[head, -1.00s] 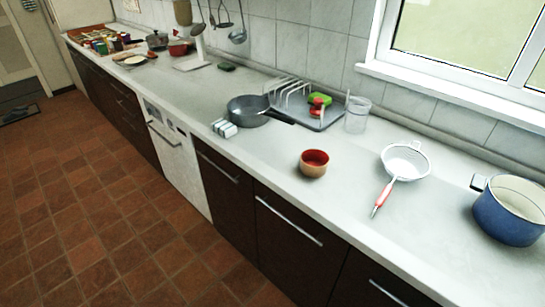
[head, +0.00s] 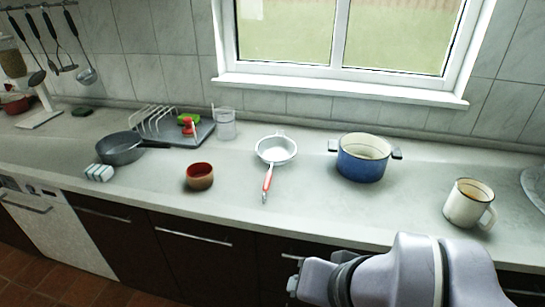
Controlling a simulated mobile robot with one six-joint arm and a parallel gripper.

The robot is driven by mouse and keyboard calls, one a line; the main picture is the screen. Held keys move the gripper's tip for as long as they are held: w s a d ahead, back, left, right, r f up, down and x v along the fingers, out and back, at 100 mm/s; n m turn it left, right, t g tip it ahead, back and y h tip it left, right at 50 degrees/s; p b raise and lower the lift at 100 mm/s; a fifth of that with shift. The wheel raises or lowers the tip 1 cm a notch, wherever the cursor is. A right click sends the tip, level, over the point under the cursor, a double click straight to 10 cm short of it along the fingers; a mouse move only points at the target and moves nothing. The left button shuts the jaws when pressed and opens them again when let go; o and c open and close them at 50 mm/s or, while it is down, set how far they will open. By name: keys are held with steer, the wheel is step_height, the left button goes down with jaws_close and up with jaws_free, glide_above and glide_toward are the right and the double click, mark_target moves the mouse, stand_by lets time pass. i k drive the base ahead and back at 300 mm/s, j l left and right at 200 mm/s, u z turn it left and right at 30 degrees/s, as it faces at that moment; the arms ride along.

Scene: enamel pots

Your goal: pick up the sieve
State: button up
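The sieve (head: 276,150) lies on the light countertop, in the middle of the head view. It has a round white bowl with a light rim, and its red handle (head: 267,178) points toward the counter's front edge. It stands apart from the things around it. Part of my arm shows at the lower right, in front of the counter and away from the sieve. My gripper's fingers cannot be made out.
A red-brown bowl (head: 199,177) stands left of the sieve, a blue pot (head: 362,160) to its right. A white mug (head: 466,204) is further right. A clear glass (head: 225,124), a dish rack tray (head: 200,133) and a dark pan (head: 119,149) are at left. Counter around the handle is bare.

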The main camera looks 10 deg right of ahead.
mark_target(274, 150)
steer(key=i+j+z, duration=0.15)
steer(key=j+z, duration=1.1)
steer(key=j, duration=0.25)
